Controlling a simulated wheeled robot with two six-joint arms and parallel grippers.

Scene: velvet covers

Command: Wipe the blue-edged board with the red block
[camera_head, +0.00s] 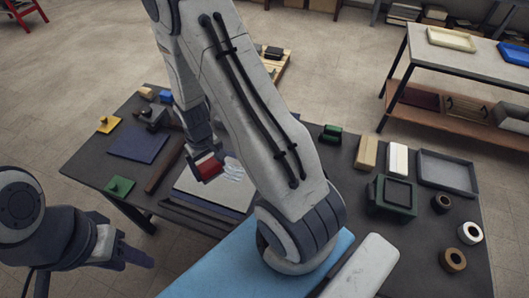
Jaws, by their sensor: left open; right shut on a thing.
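A pale board (203,196) lies on the dark table, with a bluish strip along its near edge; my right arm covers its right part. The red block (209,169) is at the board's far left corner. My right gripper (205,158) is shut on the red block and points down at it. I cannot tell whether the block touches the board. A clear, whitish smear or object (234,168) shows on the board just right of the block. My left gripper (137,256) is open and empty at the lower left, in front of the table and away from the board.
A dark blue mat (138,146), a green piece (119,187) and a yellow piece (108,124) lie at the left. A dark bar (164,171) lies between mat and board. A green box (392,195), grey tray (447,172) and rolls (469,233) crowd the right.

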